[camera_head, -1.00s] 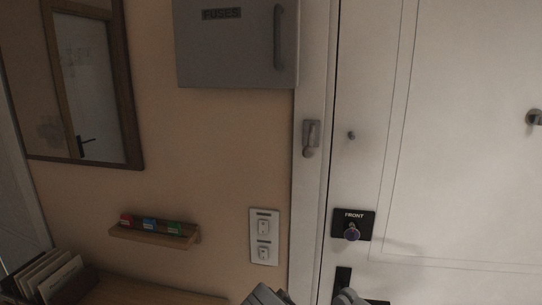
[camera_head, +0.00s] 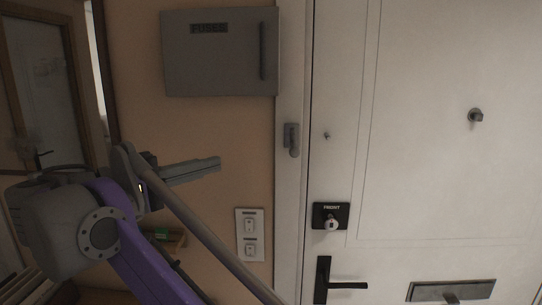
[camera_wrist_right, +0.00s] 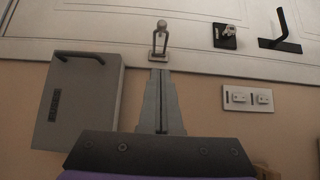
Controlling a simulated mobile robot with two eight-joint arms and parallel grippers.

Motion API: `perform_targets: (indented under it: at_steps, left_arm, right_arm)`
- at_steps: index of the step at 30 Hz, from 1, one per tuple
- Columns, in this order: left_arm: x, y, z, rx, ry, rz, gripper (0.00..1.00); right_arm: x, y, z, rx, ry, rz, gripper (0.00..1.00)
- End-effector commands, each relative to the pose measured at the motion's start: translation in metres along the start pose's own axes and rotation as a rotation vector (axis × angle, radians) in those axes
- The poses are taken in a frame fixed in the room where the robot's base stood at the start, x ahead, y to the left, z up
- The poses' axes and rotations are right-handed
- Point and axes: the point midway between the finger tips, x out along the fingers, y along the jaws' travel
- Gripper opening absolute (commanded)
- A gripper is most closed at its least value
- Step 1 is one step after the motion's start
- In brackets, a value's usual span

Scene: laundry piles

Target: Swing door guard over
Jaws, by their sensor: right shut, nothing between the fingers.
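The door guard (camera_head: 291,138) is a small grey metal fitting on the white door frame, left of the door's edge, with a rounded end at its bottom. A small stud (camera_head: 326,135) sits on the door to its right. My right gripper (camera_head: 218,163) is shut and empty, in front of the wall left of the guard and apart from it in the head view. In the right wrist view the shut fingertips (camera_wrist_right: 160,72) point at the guard (camera_wrist_right: 158,52); the remaining gap is hard to judge. My left gripper is out of view.
A grey fuse box (camera_head: 220,52) hangs above left. Light switches (camera_head: 250,235) sit below left.

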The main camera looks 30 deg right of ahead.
Motion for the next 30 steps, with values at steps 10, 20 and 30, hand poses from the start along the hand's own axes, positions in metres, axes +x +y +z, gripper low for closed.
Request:
perform_targets:
  at_steps: [10, 20, 30]
  left_arm:
    - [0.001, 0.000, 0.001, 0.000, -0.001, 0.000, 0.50]
    - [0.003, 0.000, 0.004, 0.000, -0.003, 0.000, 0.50]
    - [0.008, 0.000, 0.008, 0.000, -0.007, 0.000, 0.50]
  right_arm:
    - [0.016, -0.001, 0.000, -0.001, -0.002, -0.002, 0.00]
    - [0.084, -0.001, 0.001, -0.001, -0.004, -0.002, 0.00]
    - [0.124, -0.002, 0.024, -0.001, 0.000, -0.003, 0.00]
